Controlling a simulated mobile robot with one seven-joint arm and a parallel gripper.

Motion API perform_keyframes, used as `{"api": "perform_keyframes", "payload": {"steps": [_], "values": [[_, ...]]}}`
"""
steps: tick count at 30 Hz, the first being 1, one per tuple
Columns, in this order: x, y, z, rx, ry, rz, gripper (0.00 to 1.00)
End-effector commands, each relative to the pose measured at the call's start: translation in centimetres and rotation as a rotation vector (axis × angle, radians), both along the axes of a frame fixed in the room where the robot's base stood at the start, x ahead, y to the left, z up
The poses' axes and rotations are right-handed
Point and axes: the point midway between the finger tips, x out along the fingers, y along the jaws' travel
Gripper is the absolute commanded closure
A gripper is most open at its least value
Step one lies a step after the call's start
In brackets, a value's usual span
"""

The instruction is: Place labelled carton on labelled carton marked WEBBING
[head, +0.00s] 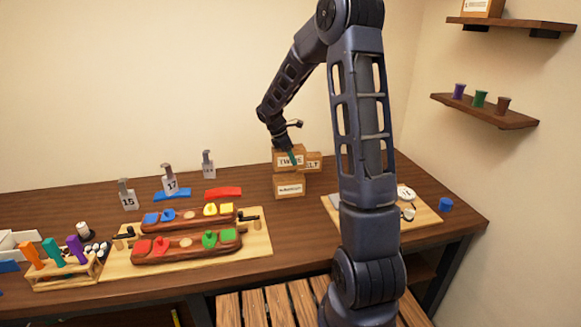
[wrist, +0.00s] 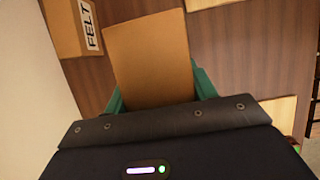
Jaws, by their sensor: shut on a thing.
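A brown carton labelled TWINE (head: 285,161) is in my gripper (head: 293,156) in the head view. In the wrist view its plain face (wrist: 150,55) fills the space between the teal fingers of my gripper (wrist: 160,92). My gripper is shut on it. Directly below it in the head view is another carton with a white label (head: 291,189); its small text is hard to read but looks like WEBBING. I cannot tell whether the two cartons touch. The lower carton's top is mostly hidden.
A carton labelled FELT (head: 314,162) is close to the right of the held carton; it also shows in the wrist view (wrist: 70,25). A board with coloured pieces (head: 250,246) lies at left. Another board (head: 424,213) is at right. Wall shelves (head: 485,110) are at upper right.

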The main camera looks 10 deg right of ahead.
Motion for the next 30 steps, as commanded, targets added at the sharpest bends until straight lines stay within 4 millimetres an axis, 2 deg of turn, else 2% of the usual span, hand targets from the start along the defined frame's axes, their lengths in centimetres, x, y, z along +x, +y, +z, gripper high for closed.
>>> {"api": "perform_keyframes", "payload": {"steps": [5,15,26,27,30], "values": [[0.0,0.0,-0.9,0.001,0.0,0.001,0.74],[0.0,0.1,-4.7,0.0,0.001,0.002,0.74],[0.0,0.0,-5.0,0.001,-0.001,0.001,0.74],[0.0,0.0,-5.1,0.001,-0.001,0.001,0.42],[0.0,0.0,-5.0,0.001,-0.001,0.001,0.22]]}}
